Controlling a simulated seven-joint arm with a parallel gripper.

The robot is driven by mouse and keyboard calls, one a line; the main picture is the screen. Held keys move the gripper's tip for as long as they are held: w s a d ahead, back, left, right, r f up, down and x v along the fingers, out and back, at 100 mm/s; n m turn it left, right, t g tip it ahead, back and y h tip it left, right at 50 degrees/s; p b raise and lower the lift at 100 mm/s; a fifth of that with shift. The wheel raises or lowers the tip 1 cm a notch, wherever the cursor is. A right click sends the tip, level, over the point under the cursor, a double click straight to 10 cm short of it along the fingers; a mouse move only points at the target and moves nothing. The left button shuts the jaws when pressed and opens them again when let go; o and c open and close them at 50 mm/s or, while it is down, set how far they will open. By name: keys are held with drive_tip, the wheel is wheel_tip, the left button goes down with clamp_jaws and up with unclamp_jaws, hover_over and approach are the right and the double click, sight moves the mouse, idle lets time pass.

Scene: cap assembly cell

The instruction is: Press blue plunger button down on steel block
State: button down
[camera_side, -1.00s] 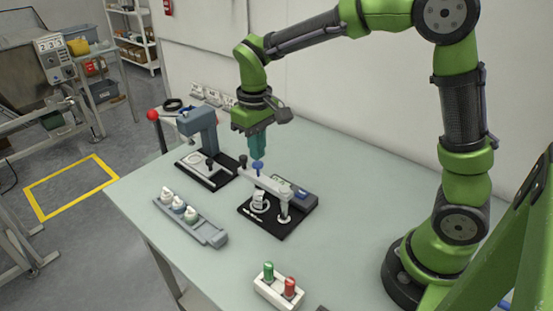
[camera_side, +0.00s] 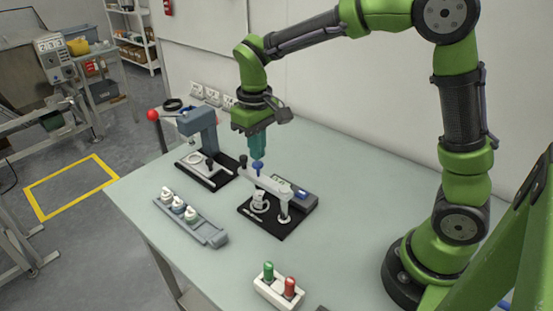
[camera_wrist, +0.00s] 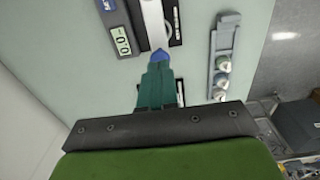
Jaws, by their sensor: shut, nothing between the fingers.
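The blue plunger button (camera_side: 257,166) stands on top of the pale steel block (camera_side: 268,182) of the small press fixture, in the middle of the table. In the wrist view the blue button (camera_wrist: 158,55) shows just past my fingertips, at the end of the pale block (camera_wrist: 155,22). My gripper (camera_side: 258,157) is shut with nothing between its teal fingers. It points down directly over the button, with the tips at or very near its top. I cannot tell whether they touch. In the wrist view my gripper (camera_wrist: 159,62) partly covers the button.
A grey lever press (camera_side: 203,135) with a red knob stands behind left. A grey tray (camera_side: 205,230) with several white-topped parts lies at left. A white box (camera_side: 278,291) with green and red buttons sits in front. A digital readout (camera_wrist: 121,41) sits beside the block.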

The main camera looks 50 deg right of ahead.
sight(258, 163)
drive_tip(key=shift+f, duration=0.75)
drive_tip(key=shift+f, duration=1.2)
idle(0.7)
drive_tip(key=shift+r, duration=1.55)
